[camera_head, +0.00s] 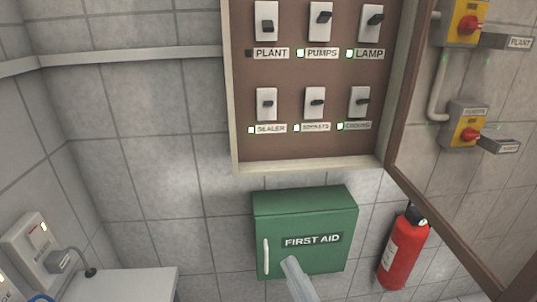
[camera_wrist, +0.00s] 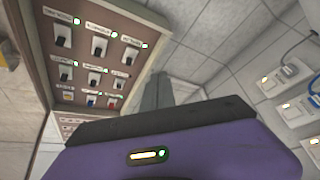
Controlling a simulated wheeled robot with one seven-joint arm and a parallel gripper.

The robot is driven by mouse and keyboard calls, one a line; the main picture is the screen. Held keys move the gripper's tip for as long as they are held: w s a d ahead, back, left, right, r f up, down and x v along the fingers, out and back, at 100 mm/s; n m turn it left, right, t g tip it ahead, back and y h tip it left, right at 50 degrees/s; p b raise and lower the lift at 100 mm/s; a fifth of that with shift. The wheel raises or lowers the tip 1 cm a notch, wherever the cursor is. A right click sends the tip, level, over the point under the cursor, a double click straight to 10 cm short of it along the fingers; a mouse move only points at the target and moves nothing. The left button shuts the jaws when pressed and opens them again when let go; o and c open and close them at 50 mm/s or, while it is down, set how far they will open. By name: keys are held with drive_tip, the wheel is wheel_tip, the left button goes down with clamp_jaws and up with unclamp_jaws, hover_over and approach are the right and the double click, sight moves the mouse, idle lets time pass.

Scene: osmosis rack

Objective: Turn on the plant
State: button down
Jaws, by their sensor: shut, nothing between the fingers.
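The PLANT switch (camera_head: 267,27) is at the top left of the visible part of an open brown panel (camera_head: 295,75) in the head view. Its dark lever points down and its small indicator (camera_head: 249,53) is dark. My gripper (camera_head: 291,262) shows as a pale grey tip at the bottom, in front of the first aid box and well below the switch. In the wrist view my gripper (camera_wrist: 158,80) has its grey fingers together, empty and apart from the panel (camera_wrist: 120,20). The labels there are too small to read, so I cannot pick out the PLANT switch.
PUMPS (camera_head: 320,18), LAMP (camera_head: 372,18) and the lower-row switches have green lights. The panel door (camera_head: 410,175) stands open at right, beside yellow-and-red isolators (camera_head: 468,130). A green first aid box (camera_head: 330,205) and red extinguisher (camera_head: 403,250) are below. A white surface (camera_head: 125,283) is lower left.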

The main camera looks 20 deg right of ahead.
drive_tip(key=shift+w+d+r+n+t+h, duration=0.65)
drive_tip(key=shift+w+r+n+h, duration=0.7)
drive_tip(key=shift+w+r+n, duration=2.35)
drive_tip(key=shift+w+d+r+n+t+h, duration=0.4)
drive_tip(key=shift+w+d+r+n+h, duration=0.7)
drive_tip(key=shift+w+r+n, duration=2.6)
drive_tip(key=shift+w+d+r+n+t+h, duration=0.55)
drive_tip(key=shift+w+r+n+h, duration=1)
drive_tip(key=shift+w+r+n, duration=2.15)
drive_tip(key=shift+s+r+n, duration=0.65)
drive_tip(key=shift+s+n, duration=0.1)
drive_tip(key=shift+n, duration=0.05)
